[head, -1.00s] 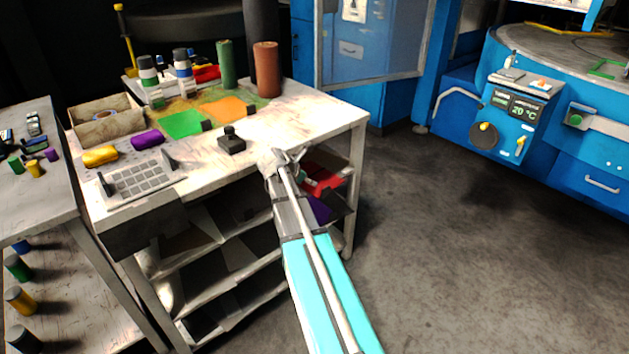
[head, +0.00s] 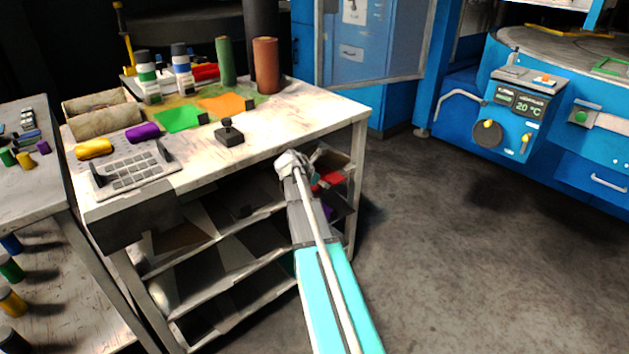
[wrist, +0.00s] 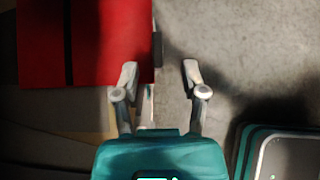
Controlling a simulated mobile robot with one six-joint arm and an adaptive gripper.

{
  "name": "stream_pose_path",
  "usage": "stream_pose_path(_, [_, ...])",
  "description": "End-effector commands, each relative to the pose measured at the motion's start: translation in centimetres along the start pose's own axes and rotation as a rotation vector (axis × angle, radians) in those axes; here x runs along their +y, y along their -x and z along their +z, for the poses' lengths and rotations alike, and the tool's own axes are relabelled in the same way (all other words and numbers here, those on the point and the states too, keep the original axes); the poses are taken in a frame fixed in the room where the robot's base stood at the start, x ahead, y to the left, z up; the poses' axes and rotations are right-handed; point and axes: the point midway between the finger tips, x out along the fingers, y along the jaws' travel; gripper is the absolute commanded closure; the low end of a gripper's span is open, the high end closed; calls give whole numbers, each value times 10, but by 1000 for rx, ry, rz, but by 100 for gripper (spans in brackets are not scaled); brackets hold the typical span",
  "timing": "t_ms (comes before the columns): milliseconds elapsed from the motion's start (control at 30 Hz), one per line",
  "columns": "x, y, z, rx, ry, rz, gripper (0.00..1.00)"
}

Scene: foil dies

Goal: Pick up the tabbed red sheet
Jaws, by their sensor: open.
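The red sheet (wrist: 110,45) fills the upper left of the wrist view, crossed by a dark stripe. A small dark tab (wrist: 157,47) sticks out at its right edge. In the head view, the red sheet (head: 332,179) lies in the right part of the table's upper shelf, partly hidden by my arm. My gripper (wrist: 160,74) is open and empty. In the wrist view its left fingertip overlaps the sheet's lower right corner and its right fingertip is over grey floor. The tab shows just ahead, between the lines of the two fingers. Contact cannot be told.
The sheet's shelf is under the worn white tabletop (head: 300,118), which overhangs it. A purple item (head: 327,212) lies on the shelf below. Green (head: 180,118) and orange (head: 222,104) sheets lie on top. The floor (head: 450,240) to the right is clear.

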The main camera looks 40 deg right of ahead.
Motion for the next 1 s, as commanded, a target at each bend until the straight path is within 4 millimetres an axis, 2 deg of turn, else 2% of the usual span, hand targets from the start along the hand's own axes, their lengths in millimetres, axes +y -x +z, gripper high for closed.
stream_pose_path(467, [0,-4,-1,0,0,0,44])
stream_pose_path(1000, [3,-49,-3,-1,0,0,44])
